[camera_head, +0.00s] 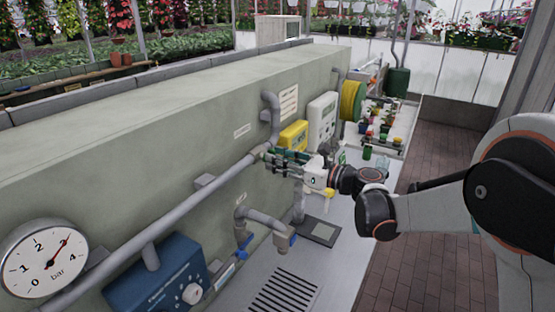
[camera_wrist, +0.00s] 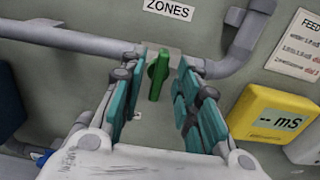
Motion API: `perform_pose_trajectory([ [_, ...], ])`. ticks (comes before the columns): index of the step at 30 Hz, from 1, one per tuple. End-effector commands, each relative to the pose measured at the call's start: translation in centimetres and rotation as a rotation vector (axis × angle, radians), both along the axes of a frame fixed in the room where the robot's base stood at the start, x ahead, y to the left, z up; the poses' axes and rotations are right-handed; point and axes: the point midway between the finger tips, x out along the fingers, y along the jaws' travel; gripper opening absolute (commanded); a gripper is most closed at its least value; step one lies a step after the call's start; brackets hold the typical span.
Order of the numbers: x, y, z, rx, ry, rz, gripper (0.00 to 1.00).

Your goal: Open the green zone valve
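The green zone valve handle (camera_wrist: 158,76) shows in the wrist view, standing near upright on a grey pipe below the "ZONES" label (camera_wrist: 168,9). My gripper (camera_wrist: 165,68) is open, with one teal-padded finger on each side of the handle. Gaps show between the pads and the handle, so I see no grip on it. In the head view my gripper (camera_head: 273,157) reaches to the wall pipe (camera_head: 205,204), and its fingers hide the handle there.
A yellow mS meter (camera_wrist: 274,120) is close right of my gripper, and a pipe bend (camera_wrist: 241,45) rises beside it. In the head view, a pressure gauge (camera_head: 43,258), blue box (camera_head: 160,280) and lower tap pipe (camera_head: 262,216) are on the wall. The brick path (camera_head: 425,240) looks clear.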

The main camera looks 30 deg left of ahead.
Motion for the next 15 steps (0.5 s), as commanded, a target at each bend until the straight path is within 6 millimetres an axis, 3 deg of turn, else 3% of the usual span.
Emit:
perform_pose_trajectory([
  [11, 0.06, 0.74, -0.02, 0.0, 0.0, 0.0, 0.3],
  [12, 0.06, 0.73, -0.02, 0.0, 0.0, 0.0, 0.28],
  [15, 0.06, 0.72, -0.01, 0.0, 0.0, 0.0, 0.05],
])
